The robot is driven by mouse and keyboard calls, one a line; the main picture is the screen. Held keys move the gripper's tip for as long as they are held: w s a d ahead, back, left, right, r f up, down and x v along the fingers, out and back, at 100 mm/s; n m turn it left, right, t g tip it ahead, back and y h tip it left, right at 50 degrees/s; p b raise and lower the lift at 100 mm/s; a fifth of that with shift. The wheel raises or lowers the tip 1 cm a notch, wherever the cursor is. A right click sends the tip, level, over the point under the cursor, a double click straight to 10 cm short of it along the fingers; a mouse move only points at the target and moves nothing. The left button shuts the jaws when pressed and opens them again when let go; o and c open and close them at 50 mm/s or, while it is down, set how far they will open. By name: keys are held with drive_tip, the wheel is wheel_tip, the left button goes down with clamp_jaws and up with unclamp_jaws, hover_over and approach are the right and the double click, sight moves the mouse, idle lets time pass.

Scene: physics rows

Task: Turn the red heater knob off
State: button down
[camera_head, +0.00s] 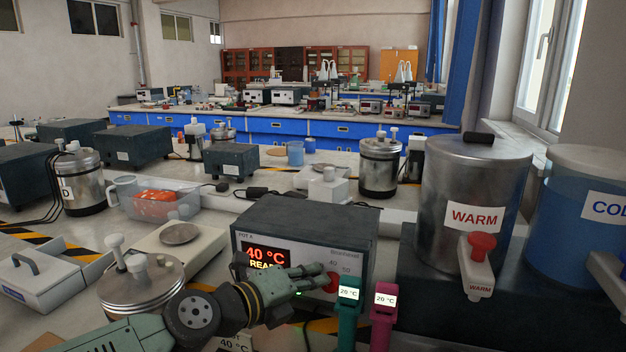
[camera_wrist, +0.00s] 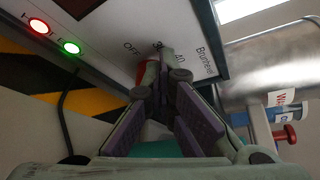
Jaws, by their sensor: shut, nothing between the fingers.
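The heater (camera_head: 305,218) is a dark box with a light front panel; its display (camera_head: 265,257) reads 40 °C and READY. Its red knob (camera_head: 331,282) is on the right of the panel, just beyond my fingertips. My gripper (camera_head: 318,276) is shut and empty, pointing at the knob. In the wrist view, the fingers (camera_wrist: 166,80) hide most of the red knob (camera_wrist: 149,74), under the OFF and number marks. I cannot tell whether they touch it or where its pointer is. A red light (camera_wrist: 38,26) and a green light (camera_wrist: 71,48) are lit on the panel.
A teal strap (camera_head: 348,300) and a pink strap (camera_head: 383,305), both showing 20 °C, stand right of the knob. The WARM tank (camera_head: 470,190) with a red tap (camera_head: 481,246) and the COLD tank (camera_head: 580,220) stand further right. A lidded metal pot (camera_head: 140,290) is at left.

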drive_tip(key=shift+s+d+f+b, duration=0.1)
drive_tip(key=shift+s+f+b, duration=0.05)
drive_tip(key=shift+f+b, duration=0.3)
drive_tip(key=shift+a+f+b, duration=0.45)
drive_tip(key=shift+f+b, duration=0.2)
drive_tip(key=shift+b, duration=0.75)
drive_tip(key=shift+w, duration=0.2)
drive_tip(key=s+a, duration=0.2)
drive_tip(key=s, duration=0.3)
drive_tip(key=shift+s+a+r, duration=0.15)
drive_tip(key=shift+s+a, duration=0.05)
drive_tip(key=shift+a, duration=0.1)
drive_tip(key=shift+s, duration=0.1)
